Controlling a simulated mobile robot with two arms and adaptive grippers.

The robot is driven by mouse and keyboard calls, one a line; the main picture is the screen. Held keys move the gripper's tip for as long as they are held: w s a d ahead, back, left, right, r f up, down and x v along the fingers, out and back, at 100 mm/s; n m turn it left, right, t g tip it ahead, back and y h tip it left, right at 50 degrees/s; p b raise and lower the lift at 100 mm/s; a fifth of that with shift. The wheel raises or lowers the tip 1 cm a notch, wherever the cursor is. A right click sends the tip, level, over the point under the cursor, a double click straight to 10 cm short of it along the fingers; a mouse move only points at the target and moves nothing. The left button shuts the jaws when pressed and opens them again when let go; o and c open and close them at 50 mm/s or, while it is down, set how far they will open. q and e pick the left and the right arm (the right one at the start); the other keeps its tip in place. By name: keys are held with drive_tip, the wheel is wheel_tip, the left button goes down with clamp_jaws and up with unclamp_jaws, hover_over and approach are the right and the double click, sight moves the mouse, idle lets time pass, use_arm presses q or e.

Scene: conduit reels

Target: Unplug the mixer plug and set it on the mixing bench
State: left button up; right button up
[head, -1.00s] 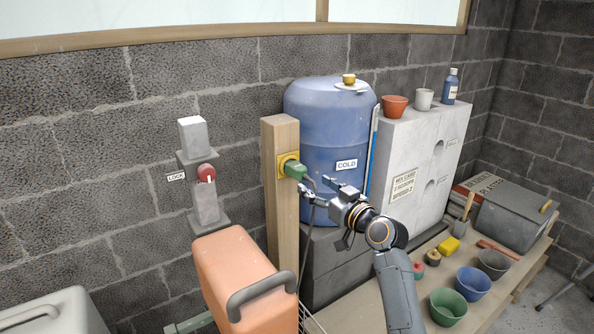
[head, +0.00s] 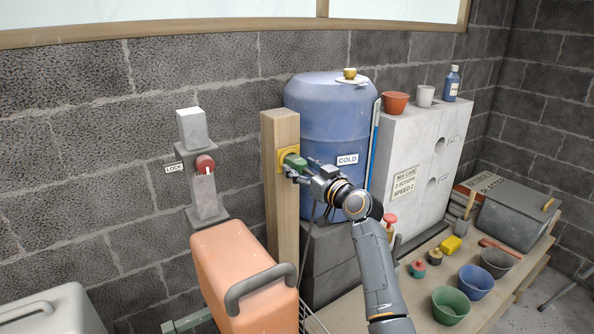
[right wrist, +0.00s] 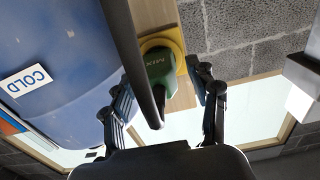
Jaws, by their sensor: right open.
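The green mixer plug (head: 294,161) sits in a yellow socket (head: 284,160) on a wooden post (head: 281,212). In the right wrist view the plug (right wrist: 160,70) reads "MIX", and a dark cable hangs from it across the picture. My right gripper (head: 298,176) is open at the plug. In the right wrist view its fingers (right wrist: 165,95) stand on either side of the plug, with a gap showing on the right; contact cannot be told. The mixing bench (head: 415,300) is at the lower right. My left gripper is not in view.
A blue barrel (head: 330,120) labelled COLD stands right behind the post. An orange container (head: 235,265) stands in front.

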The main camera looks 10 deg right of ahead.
drive_tip(key=shift+b+x, duration=0.45)
drive_tip(key=shift+x, duration=0.35)
drive_tip(key=shift+w, duration=0.3)
drive_tip(key=shift+b, duration=0.5)
idle(0.4)
clamp_jaws()
drive_tip(key=shift+s+f, duration=0.1)
